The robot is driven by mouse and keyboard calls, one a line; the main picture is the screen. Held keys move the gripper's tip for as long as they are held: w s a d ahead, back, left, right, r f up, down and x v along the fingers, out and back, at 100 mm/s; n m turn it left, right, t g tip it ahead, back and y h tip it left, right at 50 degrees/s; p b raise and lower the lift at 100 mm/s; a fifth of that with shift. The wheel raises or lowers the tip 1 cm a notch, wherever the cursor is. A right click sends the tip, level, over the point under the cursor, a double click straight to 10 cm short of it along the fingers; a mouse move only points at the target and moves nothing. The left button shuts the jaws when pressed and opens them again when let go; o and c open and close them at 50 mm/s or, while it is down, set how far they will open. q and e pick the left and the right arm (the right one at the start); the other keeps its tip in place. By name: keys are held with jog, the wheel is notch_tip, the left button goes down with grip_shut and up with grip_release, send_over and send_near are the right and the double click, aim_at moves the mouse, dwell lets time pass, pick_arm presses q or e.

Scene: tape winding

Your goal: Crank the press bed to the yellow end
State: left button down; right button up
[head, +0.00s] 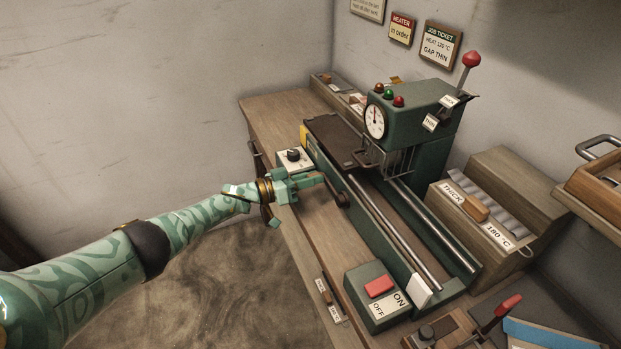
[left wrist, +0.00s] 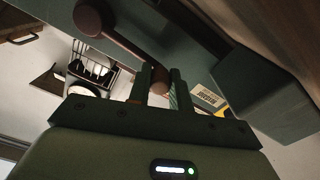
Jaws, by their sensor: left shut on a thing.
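The green press (head: 420,112) stands on the bench with a round gauge on its front. Its dark brown bed (head: 335,133) lies at the far left part of the rails, beside the yellow end mark (head: 304,138). I cannot tell whether the bed is at its stop. The near end of the rails has a white block (head: 420,291). My left gripper (head: 318,180) is at the crank (head: 342,198) on the press's front side. In the left wrist view, the brown crank (left wrist: 125,45) runs to between my fingers (left wrist: 162,88), which are shut on its end. My right gripper is not in view.
A box with a red ON/OFF switch (head: 379,286) sits right of the crank. A THICK/180 °C rack (head: 480,215) stands behind the rails.

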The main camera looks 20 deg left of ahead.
pick_arm(q)
jog(key=shift+f, duration=0.1)
jog(key=c, duration=1.3)
grip_release()
jog(key=shift+a, duration=0.1)
jog(key=shift+s+a, duration=0.25)
jog(key=p+v, duration=0.3)
jog(key=v, duration=1.2)
jog(key=shift+s+a, duration=0.2)
jog(key=shift+a, duration=0.05)
